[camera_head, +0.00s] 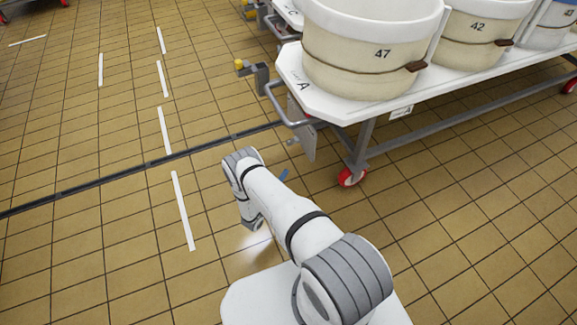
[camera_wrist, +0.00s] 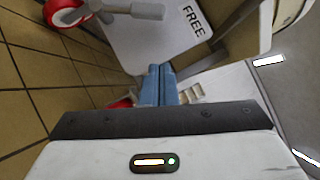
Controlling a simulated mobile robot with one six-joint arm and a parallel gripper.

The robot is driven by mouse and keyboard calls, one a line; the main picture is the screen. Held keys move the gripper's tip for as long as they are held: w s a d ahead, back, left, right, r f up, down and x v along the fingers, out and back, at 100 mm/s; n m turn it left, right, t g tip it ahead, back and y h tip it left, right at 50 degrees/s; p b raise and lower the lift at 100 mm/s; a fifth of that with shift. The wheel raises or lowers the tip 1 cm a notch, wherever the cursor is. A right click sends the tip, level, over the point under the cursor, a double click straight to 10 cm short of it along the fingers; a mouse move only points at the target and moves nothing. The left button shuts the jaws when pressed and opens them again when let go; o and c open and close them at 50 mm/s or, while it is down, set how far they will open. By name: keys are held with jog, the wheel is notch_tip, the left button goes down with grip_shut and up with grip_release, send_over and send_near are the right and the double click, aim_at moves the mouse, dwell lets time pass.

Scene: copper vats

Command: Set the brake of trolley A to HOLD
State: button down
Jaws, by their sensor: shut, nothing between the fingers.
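Trolley A (camera_head: 292,72) stands at the upper right in the head view, with an "A" on its white deck. A pale plate (camera_head: 302,130) hangs at its near left end. In the wrist view the plate (camera_wrist: 180,50) bears the word FREE at the top. A grey lever-like bar (camera_wrist: 148,11) lies by the plate at the top edge; its full extent is cut off. No HOLD mark is visible. My gripper's blue fingers (camera_wrist: 158,85) are together and empty, below the plate in the wrist view. In the head view only a blue tip (camera_head: 283,175) shows past my arm.
Vats 47 (camera_head: 370,60) and 42 (camera_head: 478,30) stand on the deck. A push handle (camera_head: 280,110) sticks out above the plate. A red caster (camera_head: 351,177) is at the near corner. The tiled floor at left is clear.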

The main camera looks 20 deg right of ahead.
aim_at(293, 141)
jog(key=w+a+r+b+x, duration=0.1)
jog(key=w+x, duration=0.1)
jog(key=x, duration=0.9)
jog(key=shift+a, duration=0.25)
